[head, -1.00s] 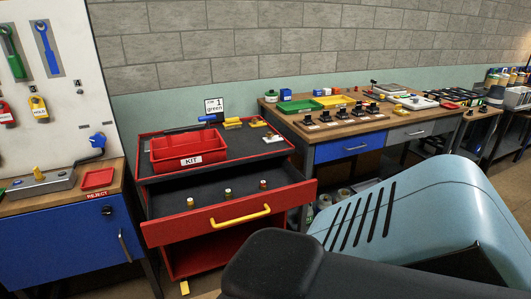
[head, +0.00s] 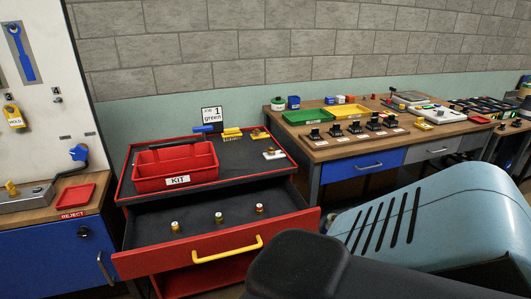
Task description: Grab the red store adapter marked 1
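Neither of my grippers shows in the head view. A dark and a blue-grey part, apparently of my own body, cover the lower right.
On the cart top are a red KIT tray (head: 176,167), a sign reading 1 green (head: 212,115) and yellow pieces (head: 232,133). A wooden bench (head: 330,153) with trays and black holders stands right. A blue cabinet (head: 60,245) with a red REJECT tray (head: 77,195) stands left.

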